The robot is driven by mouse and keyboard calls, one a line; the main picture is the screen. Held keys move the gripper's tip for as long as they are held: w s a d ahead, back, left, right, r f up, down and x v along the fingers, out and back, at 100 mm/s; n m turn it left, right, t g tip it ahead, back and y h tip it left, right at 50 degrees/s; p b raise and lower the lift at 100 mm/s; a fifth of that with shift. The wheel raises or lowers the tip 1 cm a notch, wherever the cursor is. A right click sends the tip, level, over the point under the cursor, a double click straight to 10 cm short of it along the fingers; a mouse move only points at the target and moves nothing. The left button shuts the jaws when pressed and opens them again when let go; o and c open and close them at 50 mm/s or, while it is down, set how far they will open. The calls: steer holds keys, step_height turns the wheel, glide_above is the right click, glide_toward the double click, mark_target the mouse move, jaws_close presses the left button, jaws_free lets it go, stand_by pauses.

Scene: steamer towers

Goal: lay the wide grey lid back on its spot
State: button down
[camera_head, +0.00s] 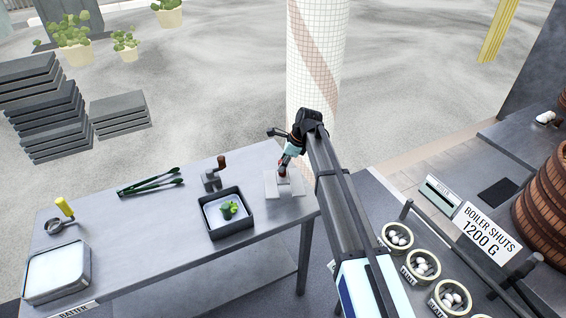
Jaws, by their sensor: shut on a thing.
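The wide grey lid (285,186) is a pale grey, flat, square-edged piece at the right end of the grey table. My gripper (284,171) is directly above it, pointing down, and shut on it near its middle, where a small reddish part shows. The fingertips are small and partly hidden by the wrist. I cannot tell whether the lid rests on the table or hangs just above it.
A dark square tray (227,230) with green pieces and a brown-knobbed tool (214,174) stand left of the lid. Green tongs (151,182), a yellow-handled tool (63,212) and a white-filled tray (57,273) lie farther left. A tiled column (316,60) rises behind.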

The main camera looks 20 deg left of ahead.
mark_target(283, 175)
steer(key=shift+f+b, duration=0.75)
steer(key=shift+f, duration=1.85)
steer(key=shift+f, duration=0.5)
steer(key=c, duration=0.8)
jaws_free()
steer(key=v, duration=1.2)
steer(key=shift+w, duration=0.1)
